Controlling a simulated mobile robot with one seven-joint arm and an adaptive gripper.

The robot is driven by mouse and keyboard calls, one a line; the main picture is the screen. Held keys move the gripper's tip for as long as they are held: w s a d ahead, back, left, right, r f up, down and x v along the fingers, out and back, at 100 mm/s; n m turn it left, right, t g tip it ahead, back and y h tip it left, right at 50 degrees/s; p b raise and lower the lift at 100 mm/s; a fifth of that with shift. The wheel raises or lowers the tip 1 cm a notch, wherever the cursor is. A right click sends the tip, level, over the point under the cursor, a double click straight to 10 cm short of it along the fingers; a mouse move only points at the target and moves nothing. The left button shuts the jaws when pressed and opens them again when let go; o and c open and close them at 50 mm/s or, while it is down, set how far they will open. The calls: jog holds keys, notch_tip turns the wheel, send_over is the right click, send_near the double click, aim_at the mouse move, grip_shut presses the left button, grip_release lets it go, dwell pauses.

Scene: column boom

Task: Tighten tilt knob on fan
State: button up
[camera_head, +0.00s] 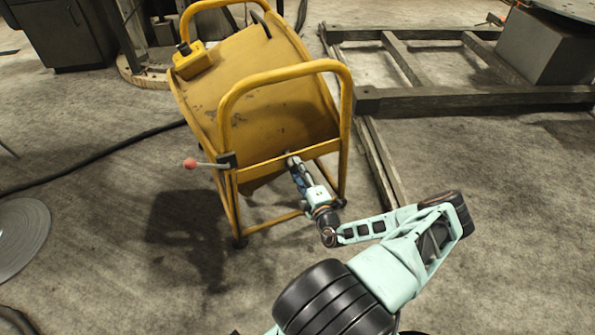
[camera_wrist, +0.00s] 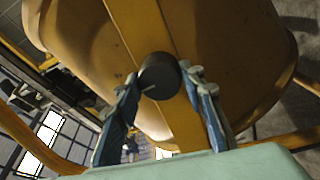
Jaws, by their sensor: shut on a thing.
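The fan is a yellow drum (camera_head: 262,80) in a yellow tube frame, in the middle of the head view. Its drum (camera_wrist: 225,50) fills much of the wrist view. The tilt knob (camera_wrist: 159,76) is a dark round knob on a yellow frame bar, in the middle of the wrist view. My gripper (camera_wrist: 157,85) has its two blue fingers on either side of the knob and is shut on it. In the head view my gripper (camera_head: 294,165) reaches the near side of the frame, and the knob is hidden there.
A lever with a red ball (camera_head: 190,163) sticks out left of the frame. A yellow box (camera_head: 190,60) sits on the drum's far left. A dark cable (camera_head: 100,156) crosses the floor. A timber frame (camera_head: 470,100) lies at the right. The floor at front left is mostly clear.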

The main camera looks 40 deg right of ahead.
jog(key=shift+m, duration=0.5)
jog(key=o, duration=1.2)
jog(key=shift+c, duration=0.2)
